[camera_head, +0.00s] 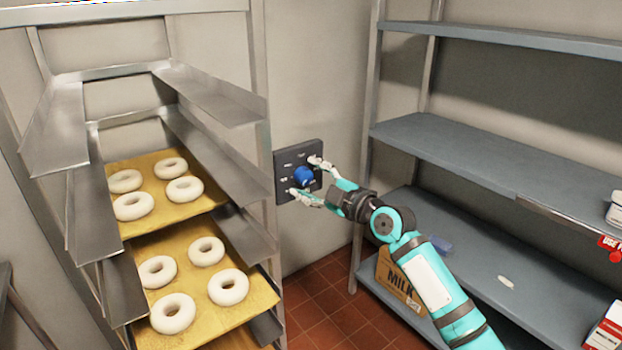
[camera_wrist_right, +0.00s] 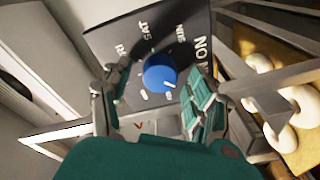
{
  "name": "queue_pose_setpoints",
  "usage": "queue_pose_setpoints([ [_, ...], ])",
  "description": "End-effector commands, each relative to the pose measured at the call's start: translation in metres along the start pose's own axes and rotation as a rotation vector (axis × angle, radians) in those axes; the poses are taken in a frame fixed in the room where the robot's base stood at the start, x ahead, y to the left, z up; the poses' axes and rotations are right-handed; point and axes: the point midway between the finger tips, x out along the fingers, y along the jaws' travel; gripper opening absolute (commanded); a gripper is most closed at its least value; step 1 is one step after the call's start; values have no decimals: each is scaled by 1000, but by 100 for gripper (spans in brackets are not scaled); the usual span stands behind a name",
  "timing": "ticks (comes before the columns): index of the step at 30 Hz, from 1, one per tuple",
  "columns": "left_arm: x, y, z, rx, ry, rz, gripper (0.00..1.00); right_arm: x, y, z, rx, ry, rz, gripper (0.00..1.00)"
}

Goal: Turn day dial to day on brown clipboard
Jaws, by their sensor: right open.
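The day dial is a blue knob (camera_head: 303,176) on a dark square panel (camera_head: 284,160) fixed to the wall. In the right wrist view the knob (camera_wrist_right: 158,70) has a short white mark toward its lower right. White labels ring it; SAT and SUN are readable there, others are partly hidden. My right gripper (camera_head: 305,175) is open, with its fingers on either side of the knob. In the wrist view there are gaps between the fingers (camera_wrist_right: 161,84) and the knob; I cannot tell whether they touch. No brown clipboard is in view. My left gripper is not in view.
A metal rack with bagel trays (camera_head: 185,210) stands close to the left of the panel. Grey shelves (camera_head: 450,150) stand to the right, with a MILK carton (camera_head: 397,284) low down. Red tiled floor (camera_head: 325,300) shows between them.

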Motion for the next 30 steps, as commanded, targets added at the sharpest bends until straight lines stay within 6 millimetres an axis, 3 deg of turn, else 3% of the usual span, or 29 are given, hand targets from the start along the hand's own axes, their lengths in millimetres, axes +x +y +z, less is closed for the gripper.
queue_pose_setpoints([
  [3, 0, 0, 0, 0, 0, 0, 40, 0, 0, 0, 0, 0, 0, 60],
  [16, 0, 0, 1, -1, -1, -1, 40, 0, 0, 0, 0, 0, -1, 4],
  [30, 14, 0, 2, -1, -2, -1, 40, 0, -3, 2, 124, 8, 13, 4],
])
